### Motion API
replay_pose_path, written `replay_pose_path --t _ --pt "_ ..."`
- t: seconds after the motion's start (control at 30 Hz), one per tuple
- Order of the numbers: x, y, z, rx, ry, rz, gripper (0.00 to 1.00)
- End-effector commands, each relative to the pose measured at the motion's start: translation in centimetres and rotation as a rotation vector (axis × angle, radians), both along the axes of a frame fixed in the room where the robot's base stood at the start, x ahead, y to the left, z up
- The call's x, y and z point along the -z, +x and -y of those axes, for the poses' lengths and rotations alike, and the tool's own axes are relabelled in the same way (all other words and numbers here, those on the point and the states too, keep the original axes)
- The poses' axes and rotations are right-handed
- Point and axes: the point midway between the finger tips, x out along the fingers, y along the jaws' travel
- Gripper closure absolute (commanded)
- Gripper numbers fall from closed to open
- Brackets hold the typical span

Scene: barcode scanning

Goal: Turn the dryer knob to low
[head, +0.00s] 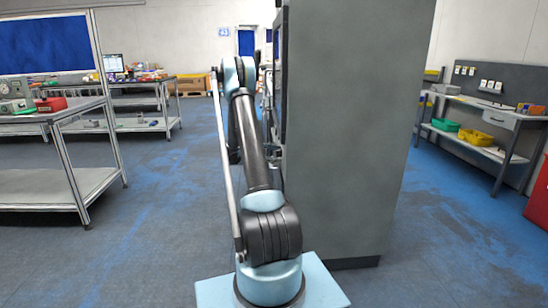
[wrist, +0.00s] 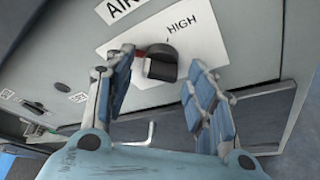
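In the wrist view the black dryer knob (wrist: 160,62) sits on a white label plate (wrist: 205,45) on a grey panel. A red patch shows at the knob's left side. The word HIGH is printed at the knob's upper right; no word LOW can be seen. My gripper (wrist: 163,61) is open, with one blue-padded finger on each side of the knob in the picture. The fingers hold nothing, and I cannot tell how far they are from the panel. In the head view a tall grey cabinet (head: 350,120) stands right of my arm; the knob and gripper cannot be made out there.
In the wrist view, a partly cut-off AIR label (wrist: 120,8) and small black knobs (wrist: 35,106) are on the panel. In the head view, a metal workbench (head: 60,190) stands left and another bench (head: 490,110) stands right. Blue-grey floor is clear between them and the cabinet.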

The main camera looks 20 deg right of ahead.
Motion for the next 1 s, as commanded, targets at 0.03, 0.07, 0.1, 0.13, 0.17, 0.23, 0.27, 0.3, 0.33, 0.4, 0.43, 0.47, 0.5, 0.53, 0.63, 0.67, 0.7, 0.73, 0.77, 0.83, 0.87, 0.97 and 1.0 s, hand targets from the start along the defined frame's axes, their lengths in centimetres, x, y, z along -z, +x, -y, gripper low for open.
replay_pose_path --t 0.03,0.07,0.1,0.13,0.17,0.23,0.27,0.3,0.33,0.4,0.43,0.47,0.5,0.53,0.63,0.67,0.7,0.73,0.77,0.83,0.87,0.97,1.0 --pt "0.0 0.0 0.0 0.0 0.0 0.0 0.5" --pt "0.0 0.0 0.0 0.0 0.0 0.0 0.5" --pt "0.0 0.0 -0.1 -0.001 -0.001 0.0 0.5" --pt "0.0 0.0 -0.1 -0.001 -0.001 0.0 0.5" --pt "0.0 0.0 -0.1 -0.001 -0.001 0.0 0.5" --pt "-0.1 0.0 -0.3 -0.001 -0.001 0.0 0.5" --pt "-0.1 0.0 -0.5 -0.001 -0.001 0.0 0.5" --pt "-0.2 0.0 -0.8 -0.002 -0.001 0.001 0.5" --pt "-0.3 0.0 -1.1 -0.002 -0.001 0.0 0.5" --pt "-0.5 0.1 -2.0 -0.003 -0.001 0.0 0.5" --pt "-0.7 0.1 -2.5 -0.004 -0.001 0.0 0.5" --pt "-0.8 0.1 -3.0 -0.004 -0.001 0.0 0.5" --pt "-1.0 0.1 -3.8 -0.004 -0.001 0.0 0.5" --pt "-1.2 0.1 -4.3 -0.004 -0.001 0.0 0.5" --pt "-1.7 0.1 -6.2 -0.004 -0.001 0.0 0.5" --pt "-1.9 0.1 -6.8 -0.004 -0.001 0.0 0.5" --pt "-2.1 0.1 -7.6 -0.004 -0.001 -0.001 0.5" --pt "-2.2 0.1 -8.0 -0.003 0.0 -0.001 0.5" --pt "-2.3 0.1 -8.5 -0.003 -0.001 -0.001 0.5" --pt "-2.6 0.1 -9.5 -0.003 0.0 -0.001 0.5" --pt "-2.7 0.1 -9.9 -0.003 -0.001 -0.001 0.5" --pt "-3.0 0.1 -10.8 -0.002 0.0 -0.001 0.5" --pt "-3.0 0.1 -11.1 -0.002 0.0 -0.001 0.5"
